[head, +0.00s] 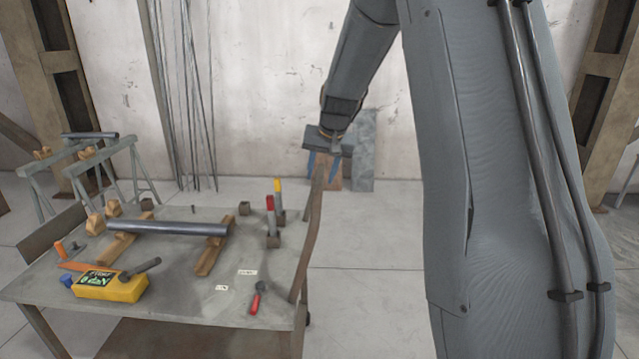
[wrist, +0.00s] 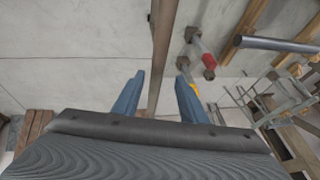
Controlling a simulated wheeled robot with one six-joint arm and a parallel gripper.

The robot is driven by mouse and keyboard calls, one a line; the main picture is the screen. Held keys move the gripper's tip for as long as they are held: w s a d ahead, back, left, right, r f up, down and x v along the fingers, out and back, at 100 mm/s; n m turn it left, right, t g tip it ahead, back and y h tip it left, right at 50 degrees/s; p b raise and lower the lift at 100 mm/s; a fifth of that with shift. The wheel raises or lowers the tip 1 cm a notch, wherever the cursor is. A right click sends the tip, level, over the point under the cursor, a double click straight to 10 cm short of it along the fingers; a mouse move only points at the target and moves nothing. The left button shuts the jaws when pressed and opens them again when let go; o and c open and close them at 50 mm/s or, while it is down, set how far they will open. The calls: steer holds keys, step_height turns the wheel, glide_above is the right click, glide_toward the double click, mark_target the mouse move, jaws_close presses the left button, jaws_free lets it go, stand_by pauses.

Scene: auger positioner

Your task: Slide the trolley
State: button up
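The trolley (head: 215,290) is a grey-topped work table at the lower left of the head view. A brown bar (head: 310,235) runs along its right side, rising toward the back; it also shows in the wrist view (wrist: 166,40). My gripper (head: 321,178) is at the bar's far end, fingers pointing down. In the wrist view my gripper (wrist: 160,76) has its blue fingers apart, one on each side of the bar, with visible gaps. Whether the bar lies fully between the fingers in depth is hard to tell.
On the trolley are a dark pipe (head: 180,228) on wooden supports, a yellow box (head: 110,286), red- and yellow-topped tools (head: 270,208) and a red-handled tool (head: 257,298). Trestles (head: 90,170) stand behind left. Grey panels (head: 362,150) lean on the wall. Floor right of the trolley is clear.

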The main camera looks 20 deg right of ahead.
steer(key=v, duration=0.3)
stand_by(0.5)
steer(key=s+a+f+n, duration=0.1)
steer(key=s+a+f, duration=0.1)
steer(key=s, duration=0.3)
steer(key=s+a+f+n+g, duration=0.1)
steer(key=s+a+f, duration=0.1)
steer(key=s, duration=0.4)
steer(key=s+a+f+n+g, duration=0.1)
steer(key=s+a+f, duration=0.2)
steer(key=s, duration=0.3)
steer(key=shift+s+a, duration=0.15)
steer(key=shift+a, duration=0.65)
steer(key=s+a+f+n+g, duration=0.1)
steer(key=s+f, duration=0.1)
steer(key=s, duration=0.5)
steer(key=s+a+f+n+g, duration=0.1)
steer(key=s+a+f, duration=0.1)
steer(key=s, duration=0.6)
steer(key=shift+s+a+f, duration=0.15)
steer(key=shift+s+f, duration=0.1)
steer(key=shift+f, duration=0.05)
